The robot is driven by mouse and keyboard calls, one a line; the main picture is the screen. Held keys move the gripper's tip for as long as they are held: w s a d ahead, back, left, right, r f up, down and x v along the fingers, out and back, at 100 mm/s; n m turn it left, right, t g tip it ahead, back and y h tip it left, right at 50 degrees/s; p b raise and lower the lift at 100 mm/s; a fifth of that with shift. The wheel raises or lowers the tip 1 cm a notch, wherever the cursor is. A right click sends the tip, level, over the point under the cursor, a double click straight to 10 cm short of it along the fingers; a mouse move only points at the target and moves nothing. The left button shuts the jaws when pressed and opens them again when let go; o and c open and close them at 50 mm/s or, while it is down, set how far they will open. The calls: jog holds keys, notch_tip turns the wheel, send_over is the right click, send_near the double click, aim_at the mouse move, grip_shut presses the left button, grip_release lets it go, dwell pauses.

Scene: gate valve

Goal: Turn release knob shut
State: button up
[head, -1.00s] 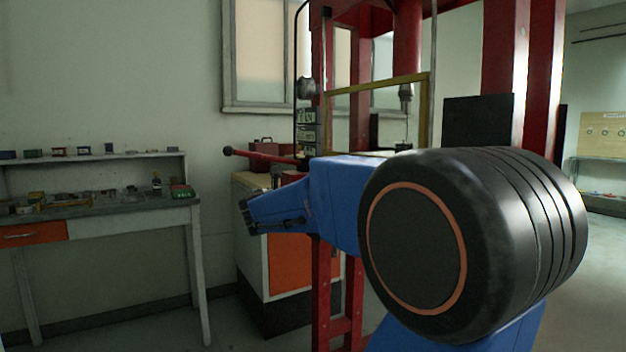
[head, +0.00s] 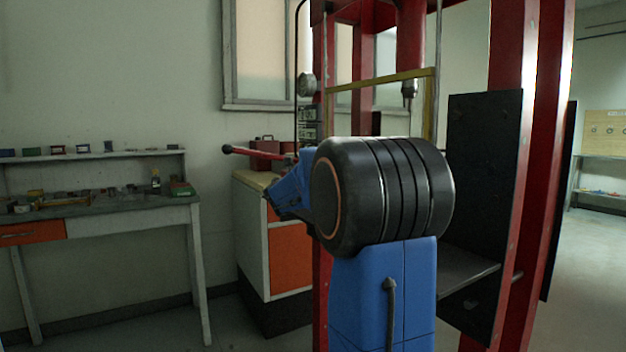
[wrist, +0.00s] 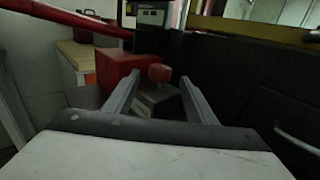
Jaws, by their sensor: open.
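In the wrist view a small red knob (wrist: 159,73) sits on a dark grey block (wrist: 158,100), taken to be the release knob. My gripper (wrist: 158,84) is open, with one grey finger on each side of the knob in the picture. The knob appears just beyond or between the fingertips; I cannot tell whether either finger touches it. In the head view my gripper (head: 272,204) is left of the red press frame, partly dark and blurred, and the knob is hidden behind my arm.
A red lever handle (head: 250,152) sticks out left above my gripper; it crosses the upper left of the wrist view (wrist: 60,15). A red block (wrist: 117,80) stands close beside the left finger. An orange-fronted cabinet (head: 290,260) is behind. Red press posts (head: 508,60) stand right.

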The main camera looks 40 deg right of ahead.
jog(key=shift+x, duration=2.75)
jog(key=c, duration=1)
